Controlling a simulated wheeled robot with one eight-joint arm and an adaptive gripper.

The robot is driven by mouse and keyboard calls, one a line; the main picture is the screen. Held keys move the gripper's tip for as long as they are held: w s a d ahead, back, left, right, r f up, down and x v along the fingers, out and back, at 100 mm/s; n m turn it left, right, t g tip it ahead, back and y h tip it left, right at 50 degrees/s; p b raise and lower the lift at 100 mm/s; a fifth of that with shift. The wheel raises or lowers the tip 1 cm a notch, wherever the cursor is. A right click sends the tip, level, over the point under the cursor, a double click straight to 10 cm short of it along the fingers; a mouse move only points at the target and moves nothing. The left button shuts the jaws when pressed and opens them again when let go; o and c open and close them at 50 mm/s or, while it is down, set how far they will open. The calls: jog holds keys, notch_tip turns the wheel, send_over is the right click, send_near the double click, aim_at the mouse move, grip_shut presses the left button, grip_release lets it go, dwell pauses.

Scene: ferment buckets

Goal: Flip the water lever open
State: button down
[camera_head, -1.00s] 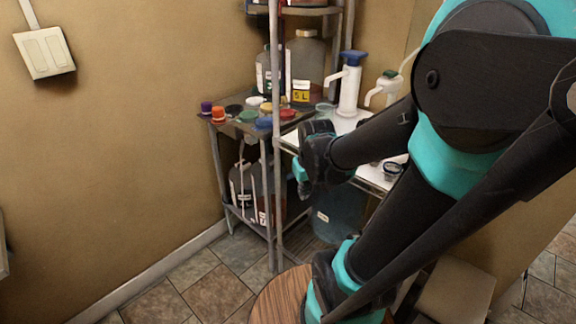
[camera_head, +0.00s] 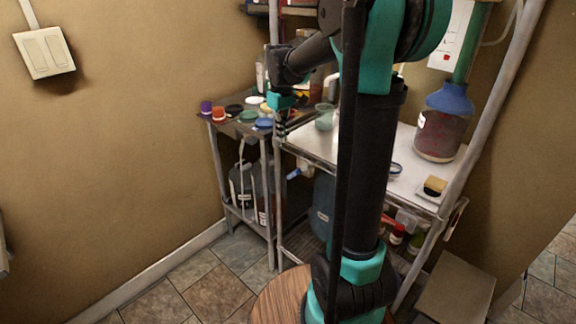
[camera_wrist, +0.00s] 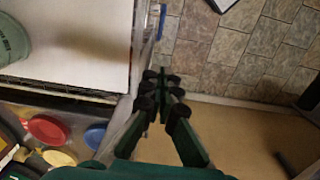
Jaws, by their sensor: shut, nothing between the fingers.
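The likely water lever is a small blue handle (camera_head: 293,174) on a white spigot (camera_head: 307,170). It sticks out to the left from a blue water container (camera_head: 322,208) under the white table, partly hidden by my arm. My gripper (camera_head: 281,130) is above and slightly left of the lever, near the table's left corner post, pointing down and apart from the lever. In the wrist view the dark fingers (camera_wrist: 166,82) are shut with nothing between them. A thin blue piece (camera_wrist: 161,22) beyond the fingertips may be the lever; it is too small to be sure.
The white table (camera_head: 318,147) is right of my gripper, with a green-tinted cup (camera_head: 325,117) on it. A dark shelf (camera_head: 225,122) with several coloured lids is to the left. A metal post (camera_head: 278,215) stands just below my gripper. The tiled floor (camera_head: 170,300) at front left is clear.

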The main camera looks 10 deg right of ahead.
aim_at(295, 173)
jog(key=shift+n, duration=0.3)
jog(key=f, duration=0.7)
jog(key=d+f, duration=0.1)
jog(key=f, duration=0.2)
jog(key=shift+s+f, duration=0.25)
jog(key=shift+f, duration=0.15)
jog(key=shift+s+d+f, duration=0.3)
jog(key=shift+s+f, duration=0.1)
jog(key=shift+f, duration=0.1)
jog(key=shift+f, duration=0.25)
jog(key=shift+r, duration=0.2)
jog(key=shift+r, duration=0.7)
